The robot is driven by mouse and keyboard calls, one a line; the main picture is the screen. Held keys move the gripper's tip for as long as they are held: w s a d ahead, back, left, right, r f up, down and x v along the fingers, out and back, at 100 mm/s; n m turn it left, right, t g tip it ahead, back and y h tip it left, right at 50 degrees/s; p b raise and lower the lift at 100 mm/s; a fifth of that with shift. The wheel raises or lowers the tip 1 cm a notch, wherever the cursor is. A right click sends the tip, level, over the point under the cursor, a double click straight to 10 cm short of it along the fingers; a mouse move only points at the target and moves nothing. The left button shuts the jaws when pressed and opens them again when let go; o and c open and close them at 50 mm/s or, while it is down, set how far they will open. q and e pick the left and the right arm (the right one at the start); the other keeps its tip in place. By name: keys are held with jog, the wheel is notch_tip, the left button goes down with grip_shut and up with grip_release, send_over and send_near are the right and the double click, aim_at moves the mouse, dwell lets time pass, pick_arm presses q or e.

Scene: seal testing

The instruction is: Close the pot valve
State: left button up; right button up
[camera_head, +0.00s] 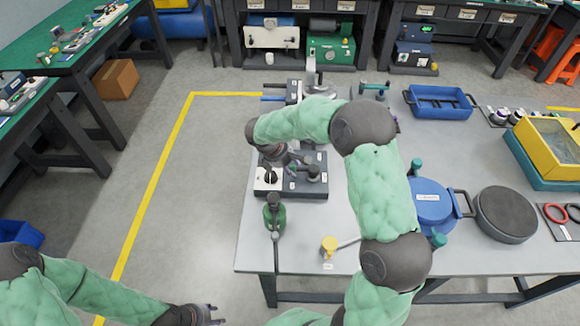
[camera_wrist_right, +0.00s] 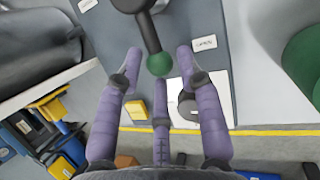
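A dark lever with a green ball knob (camera_wrist_right: 159,64) runs from a round black pivot (camera_wrist_right: 130,4) on a dark base plate. I cannot tell for sure that this lever is the pot valve. The same base plate (camera_head: 303,192) stands on the grey table in the head view. My right gripper (camera_wrist_right: 160,76) is open, its three purple fingers spread around the knob in the wrist view; contact is not clear. In the head view the right gripper (camera_head: 287,161) is small, above the plate. My left gripper (camera_head: 211,314) is low at the bottom edge, away from the table.
A blue tray (camera_head: 440,101) is at the back. The table's front left is fairly clear.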

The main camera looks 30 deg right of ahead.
grip_shut()
